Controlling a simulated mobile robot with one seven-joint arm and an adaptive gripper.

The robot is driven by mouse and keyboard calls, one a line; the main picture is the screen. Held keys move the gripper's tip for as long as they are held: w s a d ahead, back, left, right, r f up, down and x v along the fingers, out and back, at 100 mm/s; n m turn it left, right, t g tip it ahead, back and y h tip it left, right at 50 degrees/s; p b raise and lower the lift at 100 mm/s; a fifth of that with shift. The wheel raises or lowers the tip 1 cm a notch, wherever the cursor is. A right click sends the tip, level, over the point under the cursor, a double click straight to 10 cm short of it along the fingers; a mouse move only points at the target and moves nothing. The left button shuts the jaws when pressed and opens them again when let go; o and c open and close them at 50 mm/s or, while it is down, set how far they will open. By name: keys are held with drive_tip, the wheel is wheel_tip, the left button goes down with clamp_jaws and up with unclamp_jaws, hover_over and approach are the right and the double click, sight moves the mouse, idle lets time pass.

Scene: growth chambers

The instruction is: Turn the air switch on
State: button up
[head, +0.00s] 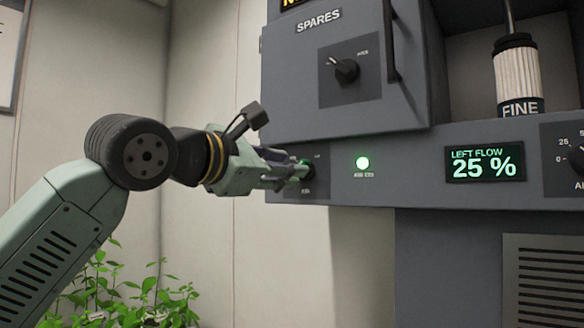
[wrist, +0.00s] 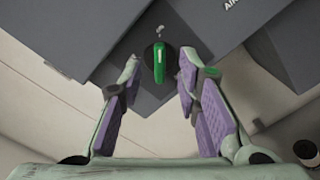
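The air switch (wrist: 158,63) is a dark round knob with a bright green bar handle, on a grey panel. In the wrist view its bar stands nearly upright between my fingertips, with a gap on each side. In the head view the switch (head: 307,168) is partly hidden by my gripper (head: 288,174), which reaches it from the left. My gripper (wrist: 160,72) is open in the wrist view, its purple-padded fingers on either side of the knob. I see no clear contact.
A display (head: 484,163) reads "LEFT FLOW 25 %". Above is a "SPARES" door with a black knob (head: 345,69) and a handle (head: 391,40). Green plants (head: 125,290) stand low at left.

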drive_tip(key=v, duration=0.8)
drive_tip(key=shift+s+a, duration=0.25)
drive_tip(key=shift+s, duration=0.05)
